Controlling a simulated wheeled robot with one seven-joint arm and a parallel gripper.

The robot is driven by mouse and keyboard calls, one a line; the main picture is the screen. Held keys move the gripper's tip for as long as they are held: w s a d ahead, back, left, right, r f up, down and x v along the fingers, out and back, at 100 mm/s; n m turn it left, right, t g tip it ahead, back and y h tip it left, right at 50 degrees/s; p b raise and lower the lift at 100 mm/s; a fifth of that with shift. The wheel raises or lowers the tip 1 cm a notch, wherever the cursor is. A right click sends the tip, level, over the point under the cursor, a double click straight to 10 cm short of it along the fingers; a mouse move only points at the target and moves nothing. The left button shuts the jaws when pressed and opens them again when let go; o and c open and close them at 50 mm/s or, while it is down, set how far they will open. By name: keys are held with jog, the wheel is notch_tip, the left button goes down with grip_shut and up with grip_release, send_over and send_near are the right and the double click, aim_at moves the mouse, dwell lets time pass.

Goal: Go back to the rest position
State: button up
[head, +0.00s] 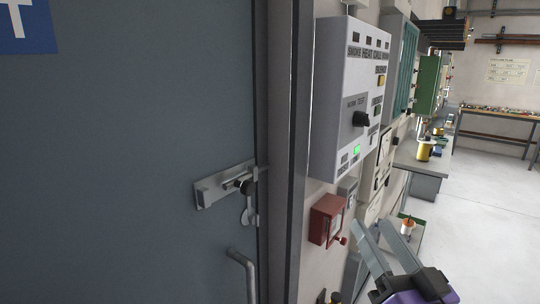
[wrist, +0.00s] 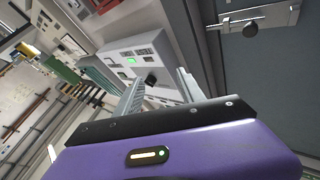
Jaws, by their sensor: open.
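My gripper (head: 380,240) is at the lower right of the head view, its two grey fingers apart and nothing between them. It also shows in the wrist view (wrist: 158,90), with the purple body across the bottom. The fingers point toward a grey wall panel (head: 345,100) with a black knob (head: 361,119) and a lit green indicator (head: 357,150). In the wrist view the panel (wrist: 150,55) lies behind the fingertips. I cannot tell how far the gripper is from it.
A grey door (head: 130,150) with a metal latch (head: 225,187) fills the left. A red box (head: 327,220) is on the wall below the panel. Benches (head: 430,165) line the wall farther back. Open floor (head: 490,230) lies at the right.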

jog(key=s+d+f+m+h, duration=0.2)
jog(key=s+d+f+h, duration=0.2)
jog(key=s+f, duration=0.8)
jog(key=s+f+n+g, duration=0.1)
jog(key=s+f+g, duration=0.2)
jog(key=s, duration=0.9)
jog(key=s+a+f+n+g, duration=0.1)
jog(key=s+f+g, duration=0.2)
jog(key=s+f, duration=0.6)
jog(key=s, duration=0.4)
jog(key=shift+a, duration=0.25)
jog(key=shift+c, duration=0.3)
